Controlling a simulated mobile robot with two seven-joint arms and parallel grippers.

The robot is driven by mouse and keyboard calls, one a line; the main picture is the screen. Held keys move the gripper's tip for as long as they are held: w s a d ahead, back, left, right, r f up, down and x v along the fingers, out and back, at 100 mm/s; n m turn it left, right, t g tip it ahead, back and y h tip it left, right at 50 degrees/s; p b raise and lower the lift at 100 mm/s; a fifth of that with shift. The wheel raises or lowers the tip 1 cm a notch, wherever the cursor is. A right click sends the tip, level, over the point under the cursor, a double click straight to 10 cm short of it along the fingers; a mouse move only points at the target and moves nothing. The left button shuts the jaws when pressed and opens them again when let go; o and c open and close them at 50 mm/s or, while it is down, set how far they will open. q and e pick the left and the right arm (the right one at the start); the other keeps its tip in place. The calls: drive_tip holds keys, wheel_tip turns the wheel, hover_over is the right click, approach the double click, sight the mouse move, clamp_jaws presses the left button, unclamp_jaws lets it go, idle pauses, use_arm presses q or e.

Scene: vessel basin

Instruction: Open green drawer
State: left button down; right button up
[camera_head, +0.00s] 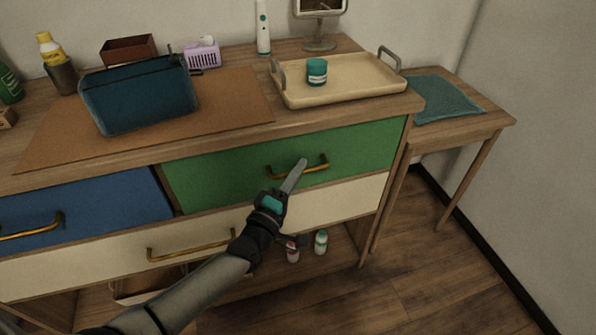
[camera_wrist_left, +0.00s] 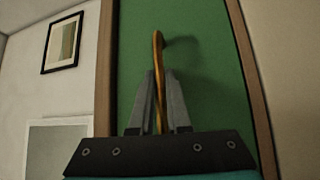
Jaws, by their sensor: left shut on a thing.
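The green drawer (camera_head: 225,172) is at the upper right of the dresser, and its front looks flush with the dresser or nearly so. Its curved brass handle (camera_head: 318,167) is on the drawer front. My left gripper (camera_head: 297,172) reaches up to the handle from below. In the left wrist view, the two fingers of my left gripper (camera_wrist_left: 160,100) are closed around the brass handle (camera_wrist_left: 158,55), with the green drawer front (camera_wrist_left: 205,60) behind it. My right gripper is not in view.
A blue drawer (camera_head: 100,205) is to the left and a cream drawer (camera_head: 340,198) is below. On top are a tray (camera_head: 345,90) with a teal jar (camera_head: 317,70) and a dark blue bag (camera_head: 140,95). Small bottles (camera_head: 321,242) stand under the drawers. A side table (camera_head: 455,125) is at right.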

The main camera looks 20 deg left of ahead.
use_arm(q)
drive_tip(key=shift+s, duration=0.1)
drive_tip(key=s+d+p, duration=0.5)
drive_tip(key=s+d, duration=0.6)
drive_tip(key=s, duration=0.5)
drive_tip(key=shift+s+p, duration=0.15)
drive_tip(key=shift+p, duration=0.15)
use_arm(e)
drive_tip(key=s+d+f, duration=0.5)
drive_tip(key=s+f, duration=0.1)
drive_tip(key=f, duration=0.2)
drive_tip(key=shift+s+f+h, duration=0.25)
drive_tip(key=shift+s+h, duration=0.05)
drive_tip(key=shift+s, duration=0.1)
use_arm(q)
drive_tip(key=c, duration=0.9)
unclamp_jaws()
drive_tip(key=shift+s+f, duration=0.1)
